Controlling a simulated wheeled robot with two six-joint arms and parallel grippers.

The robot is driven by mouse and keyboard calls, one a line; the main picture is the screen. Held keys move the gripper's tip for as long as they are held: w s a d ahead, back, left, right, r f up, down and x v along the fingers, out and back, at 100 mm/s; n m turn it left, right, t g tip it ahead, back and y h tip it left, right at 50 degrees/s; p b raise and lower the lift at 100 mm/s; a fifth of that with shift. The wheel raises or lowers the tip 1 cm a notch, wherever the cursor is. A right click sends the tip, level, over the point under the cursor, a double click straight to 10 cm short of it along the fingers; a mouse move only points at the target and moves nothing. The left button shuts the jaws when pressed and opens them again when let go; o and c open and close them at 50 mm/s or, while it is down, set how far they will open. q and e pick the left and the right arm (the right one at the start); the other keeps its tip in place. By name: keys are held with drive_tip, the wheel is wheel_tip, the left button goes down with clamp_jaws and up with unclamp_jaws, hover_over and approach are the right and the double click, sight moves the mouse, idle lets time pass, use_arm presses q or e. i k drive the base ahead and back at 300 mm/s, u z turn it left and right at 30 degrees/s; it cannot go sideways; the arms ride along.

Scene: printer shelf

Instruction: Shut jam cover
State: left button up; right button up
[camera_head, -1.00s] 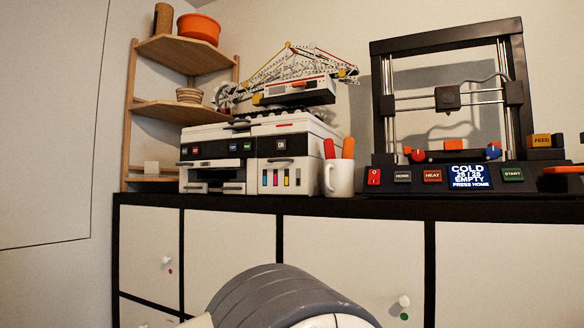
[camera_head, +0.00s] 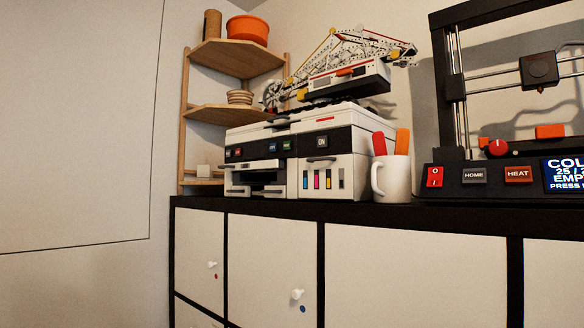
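A white and black printer (camera_head: 330,143) stands on the cabinet top, with labelled buttons on its dark front band. A tray slot shows low on its left part and coloured ink strips on its right part. A jam cover cannot be picked out for certain. Dark, uneven parts show along the printer's top. Just above them is a white and black box (camera_head: 345,80) with an orange piece on its front; whether it is joined to the printer cannot be told. Neither of my grippers is in view.
A white mug (camera_head: 392,178) with red and orange handles stands right of the printer. A 3D printer (camera_head: 475,165) is at the far right. A wooden corner shelf (camera_head: 222,115) and a white and yellow lattice model (camera_head: 335,52) are behind. Cabinet doors (camera_head: 268,260) are below.

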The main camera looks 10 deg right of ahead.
sight(268, 165)
drive_tip(key=u, duration=0.25)
drive_tip(key=i, duration=0.35)
drive_tip(key=z, duration=1.15)
